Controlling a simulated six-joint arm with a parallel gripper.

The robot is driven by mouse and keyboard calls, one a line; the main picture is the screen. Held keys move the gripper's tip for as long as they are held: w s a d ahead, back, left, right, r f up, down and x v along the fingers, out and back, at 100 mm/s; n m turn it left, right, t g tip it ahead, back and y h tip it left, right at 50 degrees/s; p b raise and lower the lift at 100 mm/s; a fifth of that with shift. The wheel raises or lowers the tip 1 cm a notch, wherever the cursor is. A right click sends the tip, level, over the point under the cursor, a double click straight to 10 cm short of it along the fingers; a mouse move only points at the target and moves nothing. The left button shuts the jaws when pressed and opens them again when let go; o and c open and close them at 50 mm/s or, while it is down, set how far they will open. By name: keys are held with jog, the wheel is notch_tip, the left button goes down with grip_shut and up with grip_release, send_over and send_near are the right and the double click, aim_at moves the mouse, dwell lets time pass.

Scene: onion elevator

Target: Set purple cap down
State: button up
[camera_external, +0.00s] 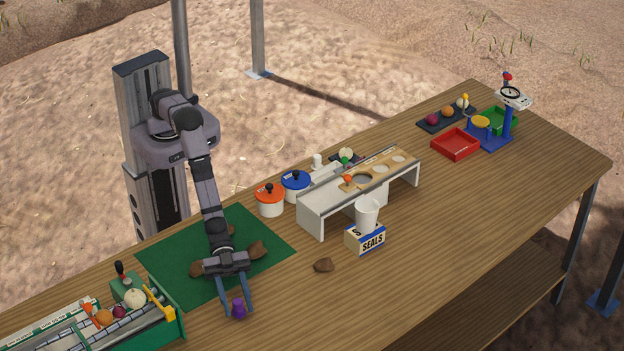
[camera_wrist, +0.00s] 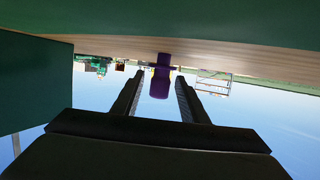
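The purple cap (camera_external: 238,308) stands on the wooden table (camera_external: 285,310), just off the front edge of the green mat. In the wrist view, which is upside down, the cap (camera_wrist: 160,80) meets the table surface at the top. My gripper (camera_external: 237,309) is low and reaches out nearly level, with one finger on each side of the cap. In the wrist view my gripper (camera_wrist: 160,76) shows gaps between the cap and both fingers, so it is open around the cap.
The green mat (camera_external: 180,262) bears brown lumps (camera_external: 257,250); another brown lump (camera_external: 323,265) lies to the right. A roller rack (camera_external: 165,330) with vegetables is at left. A box marked SEALS (camera_external: 366,238), with a white cup on it, stands right. The front table is clear.

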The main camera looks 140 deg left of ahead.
jog(key=v, duration=0.3)
jog(key=b+v, duration=0.1)
jog(key=v, duration=0.7)
jog(key=shift+s+r+b, duration=0.1)
jog(key=shift+r+b, duration=0.2)
jog(key=shift+r, duration=0.1)
